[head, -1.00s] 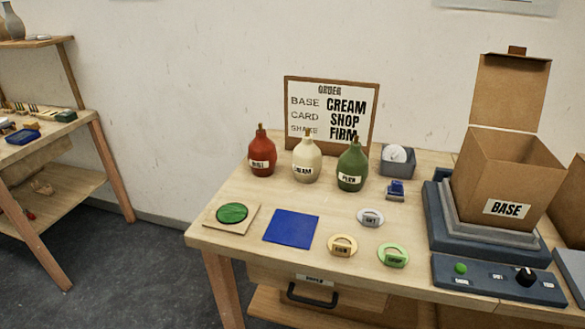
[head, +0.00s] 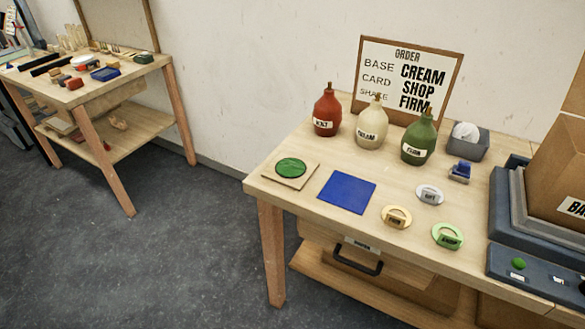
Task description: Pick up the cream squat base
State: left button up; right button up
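The cream squat base (head: 371,126) is a rounded, bottle-like body with a narrow neck and a dark-lettered label. It stands upright on the wooden table (head: 290,196), between a red base (head: 327,112) and a green base (head: 419,141). An order board (head: 408,75) behind them reads base cream, card shop, and a last line ending in firm, partly covered by the green base. Neither of my grippers shows in the head view.
In front of the bases lie a blue mat (head: 347,192), a green disc (head: 291,168) on a square board and several round tags. A cardboard box (head: 560,165) stands at right on a dark platform. Another table (head: 100,85) is at left, with open floor (head: 190,240) between.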

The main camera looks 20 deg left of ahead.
aim_at(372, 126)
jog(key=j+z, duration=0.15)
jog(key=z, duration=0.15)
jog(key=i+j+z, duration=0.1)
jog(key=z, duration=0.15)
jog(key=j+z, duration=0.4)
jog(key=j, duration=0.55)
jog(key=j+z, duration=0.2)
jog(key=j, duration=1.7)
